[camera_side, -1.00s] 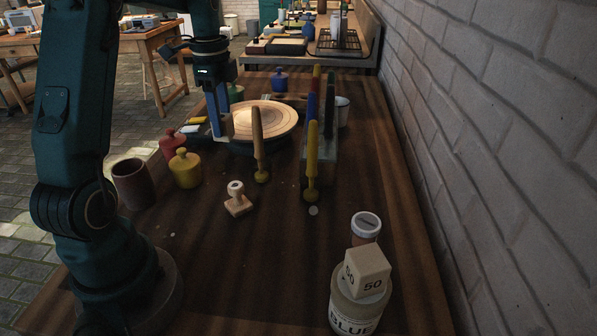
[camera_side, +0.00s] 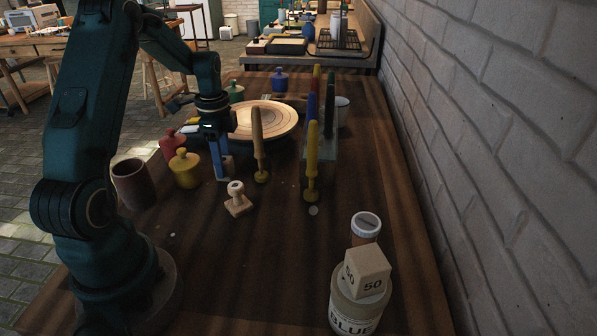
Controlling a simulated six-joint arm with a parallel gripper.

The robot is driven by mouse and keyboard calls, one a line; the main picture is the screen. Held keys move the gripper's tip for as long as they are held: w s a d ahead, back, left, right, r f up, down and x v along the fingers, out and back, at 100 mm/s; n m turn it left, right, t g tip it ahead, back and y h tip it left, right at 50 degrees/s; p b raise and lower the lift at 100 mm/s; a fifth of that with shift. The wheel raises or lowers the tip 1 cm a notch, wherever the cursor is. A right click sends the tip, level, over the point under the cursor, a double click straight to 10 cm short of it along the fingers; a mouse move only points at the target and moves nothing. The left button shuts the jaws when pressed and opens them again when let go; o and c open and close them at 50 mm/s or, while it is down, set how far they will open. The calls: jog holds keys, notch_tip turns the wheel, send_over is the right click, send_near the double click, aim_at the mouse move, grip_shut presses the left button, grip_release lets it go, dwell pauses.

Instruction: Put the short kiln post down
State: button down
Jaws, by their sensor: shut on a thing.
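My gripper (camera_side: 222,172) is low over the dark wooden table, between the yellow lidded pot and the upright light-wood handle, in front of the round plate. It is shut on the short kiln post (camera_side: 228,166), a small greyish piece that shows beside the blue finger. The finger hides part of the post. I cannot tell whether its lower end touches the table (camera_side: 270,235).
The wooden plate (camera_side: 272,118) sits behind. The yellow pot (camera_side: 185,169), red pot (camera_side: 172,145) and brown cup (camera_side: 133,184) stand left. The wooden stamp (camera_side: 238,200) is in front. Upright brushes (camera_side: 312,165) stand right. A 50 cube (camera_side: 367,270) tops the BLUE jar (camera_side: 352,315).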

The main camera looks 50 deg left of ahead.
jog(key=shift+c, duration=2.1)
grip_release()
jog(key=shift+f, duration=0.15)
notch_tip(320, 180, up, 11)
jog(key=s+d+r+n+t+y, duration=0.15)
jog(key=d+r+n, duration=0.35)
jog(key=d, duration=0.8)
jog(key=s+d+f+n+t+h, duration=0.1)
jog(key=s+d+n+t, duration=0.3)
jog(key=s+d, duration=0.4)
jog(key=shift+s+d+f, duration=0.25)
jog(key=shift+d+f, duration=0.2)
jog(key=shift+d, duration=0.45)
jog(key=shift+h, duration=0.25)
